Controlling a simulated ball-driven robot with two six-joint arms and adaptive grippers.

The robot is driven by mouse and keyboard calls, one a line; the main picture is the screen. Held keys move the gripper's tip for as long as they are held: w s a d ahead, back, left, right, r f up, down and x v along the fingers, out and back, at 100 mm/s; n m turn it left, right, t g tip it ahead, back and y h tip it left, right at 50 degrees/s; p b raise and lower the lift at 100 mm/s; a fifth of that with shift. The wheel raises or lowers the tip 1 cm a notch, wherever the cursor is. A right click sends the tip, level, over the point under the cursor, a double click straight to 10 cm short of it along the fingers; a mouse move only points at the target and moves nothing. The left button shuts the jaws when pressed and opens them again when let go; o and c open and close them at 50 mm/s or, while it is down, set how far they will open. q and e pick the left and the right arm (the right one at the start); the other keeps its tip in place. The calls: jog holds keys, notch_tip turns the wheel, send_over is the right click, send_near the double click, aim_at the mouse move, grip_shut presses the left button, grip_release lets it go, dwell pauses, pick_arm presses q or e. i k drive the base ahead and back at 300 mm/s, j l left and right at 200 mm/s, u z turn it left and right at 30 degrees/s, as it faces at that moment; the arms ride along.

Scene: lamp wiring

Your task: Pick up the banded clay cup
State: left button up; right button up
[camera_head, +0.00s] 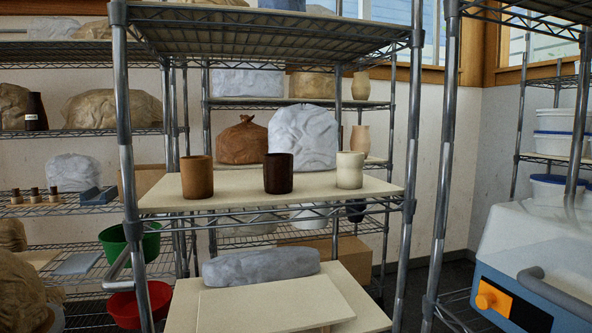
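Three cups stand upright in a row on a pale board (235,196) on the middle shelf of the metal rack in front of me. The left one is an orange-brown clay cup (197,178). The middle one is a dark brown cup (278,174). The right one is a cream cup (350,171). The cups are well apart from each other. I cannot clearly make out bands on any of them at this size. Neither of my grippers shows in the head view.
Rack posts (130,150) rise at both sides, and a wire shelf (270,30) hangs above the cups. A wrapped grey block (261,266) and boards (275,303) lie below. A white-and-blue machine (535,260) stands at the right. The board in front of the cups is clear.

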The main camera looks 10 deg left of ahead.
aim_at(350, 175)
jog(key=i+j, duration=0.2)
jog(key=j, duration=0.2)
jog(key=i+j+u, duration=0.15)
jog(key=j, duration=0.25)
jog(key=i+j, duration=0.35)
jog(key=j+u, duration=0.05)
